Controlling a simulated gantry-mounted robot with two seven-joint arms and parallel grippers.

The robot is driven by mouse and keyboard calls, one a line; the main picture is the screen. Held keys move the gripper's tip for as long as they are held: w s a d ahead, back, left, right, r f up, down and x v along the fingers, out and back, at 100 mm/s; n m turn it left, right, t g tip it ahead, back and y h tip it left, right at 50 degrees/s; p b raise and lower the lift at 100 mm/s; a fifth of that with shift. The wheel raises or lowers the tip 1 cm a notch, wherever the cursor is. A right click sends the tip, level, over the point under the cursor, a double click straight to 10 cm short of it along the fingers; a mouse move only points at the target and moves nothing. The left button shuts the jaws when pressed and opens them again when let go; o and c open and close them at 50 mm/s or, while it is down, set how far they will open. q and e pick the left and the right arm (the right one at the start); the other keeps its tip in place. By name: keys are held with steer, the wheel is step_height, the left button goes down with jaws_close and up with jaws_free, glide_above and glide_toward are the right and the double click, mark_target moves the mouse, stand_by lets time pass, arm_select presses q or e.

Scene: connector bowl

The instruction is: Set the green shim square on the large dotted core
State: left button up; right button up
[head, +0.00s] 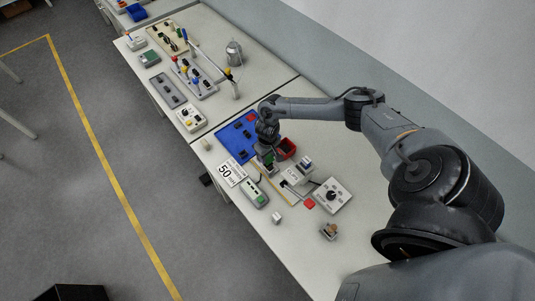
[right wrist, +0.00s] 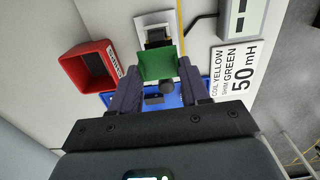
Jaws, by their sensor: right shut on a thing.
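My right gripper (head: 266,160) is shut on the green shim (right wrist: 158,66), a flat green piece held between its two fingers in the right wrist view. In the head view the shim (head: 269,159) is a small dark green patch at the fingers. Beyond the shim in the right wrist view is a dark core-like block (right wrist: 155,37) on a pale base, partly hidden by the shim. I cannot make out dots on it or tell whether the shim touches it. My left gripper is not in view.
A red bin (head: 286,148) stands close to the right gripper. A blue mat (head: 231,138) with dark pieces, a 50 mH card (head: 231,173), a green-grey meter (head: 254,193) and a white knob box (head: 331,195) lie around it.

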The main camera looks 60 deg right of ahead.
mark_target(267, 158)
steer(key=shift+f+b, duration=0.7)
steer(key=shift+f, duration=0.9)
steer(key=shift+f, duration=0.1)
steer(key=o, duration=1.1)
